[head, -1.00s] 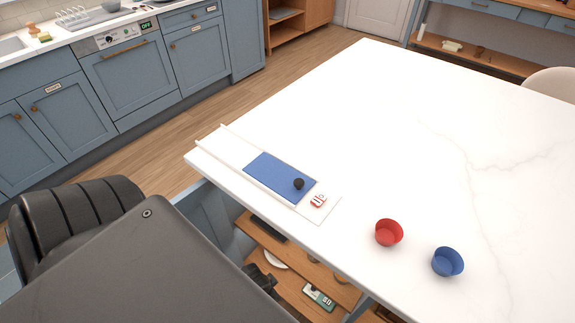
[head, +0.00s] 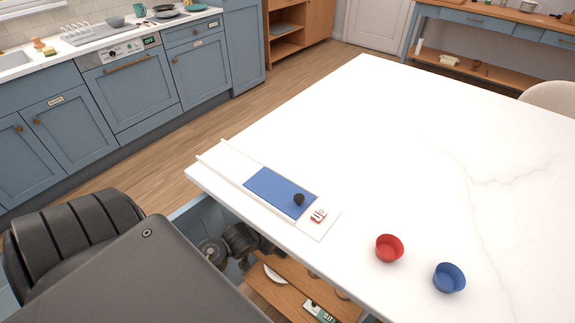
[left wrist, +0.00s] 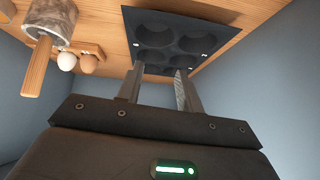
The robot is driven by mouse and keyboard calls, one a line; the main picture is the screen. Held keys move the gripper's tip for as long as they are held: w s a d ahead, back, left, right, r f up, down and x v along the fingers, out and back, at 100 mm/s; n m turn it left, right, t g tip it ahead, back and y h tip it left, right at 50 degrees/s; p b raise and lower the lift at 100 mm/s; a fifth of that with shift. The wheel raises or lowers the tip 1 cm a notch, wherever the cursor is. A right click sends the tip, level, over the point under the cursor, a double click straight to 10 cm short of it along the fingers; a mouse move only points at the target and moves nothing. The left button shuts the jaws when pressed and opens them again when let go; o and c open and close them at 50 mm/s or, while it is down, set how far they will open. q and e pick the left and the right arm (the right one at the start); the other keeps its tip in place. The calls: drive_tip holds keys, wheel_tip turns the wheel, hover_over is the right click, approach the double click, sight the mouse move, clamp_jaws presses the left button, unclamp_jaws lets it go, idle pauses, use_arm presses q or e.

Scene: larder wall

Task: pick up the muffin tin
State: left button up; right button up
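The muffin tin (left wrist: 165,42) is dark, with several round cups, and lies on a wooden shelf in the left wrist view. My left gripper (left wrist: 160,72) is open, its two fingers apart at the tin's near edge. The fingertips overlap that edge in the picture; I cannot tell whether they touch it. No tin can be made out in the head view, where the table top covers much of the shelf space. My right gripper is in neither view.
Blue-grey walls flank the shelf. On the white table are a red cup (head: 389,248) and a blue cup (head: 449,278).

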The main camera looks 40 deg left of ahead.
use_arm(q)
drive_tip(key=shift+w+a+f+n+t, duration=0.15)
drive_tip(key=shift+w+a+f+t, duration=0.1)
drive_tip(key=shift+w+a, duration=0.4)
drive_tip(key=shift+w+a+f+n+t, duration=0.15)
drive_tip(key=shift+w+a+f, duration=0.05)
drive_tip(key=shift+w+a, duration=0.4)
drive_tip(key=shift+w+a+f, duration=0.1)
drive_tip(key=shift+w+a, duration=0.05)
drive_tip(key=shift+w, duration=0.1)
drive_tip(key=b+x, duration=0.1)
drive_tip(key=x, duration=0.4)
drive_tip(key=shift+f, duration=0.1)
drive_tip(key=shift+w+f, duration=0.2)
drive_tip(key=shift+w, duration=0.1)
drive_tip(key=x, duration=0.4)
drive_tip(key=shift+w+d+f+b, duration=0.2)
drive_tip(key=shift+w+b, duration=0.1)
drive_tip(key=shift+w, duration=0.1)
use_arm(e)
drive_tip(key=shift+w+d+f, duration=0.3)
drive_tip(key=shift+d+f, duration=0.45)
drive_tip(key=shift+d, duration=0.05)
use_arm(q)
drive_tip(key=shift+c, duration=0.5)
clamp_jaws()
drive_tip(key=shift+r, duration=0.1)
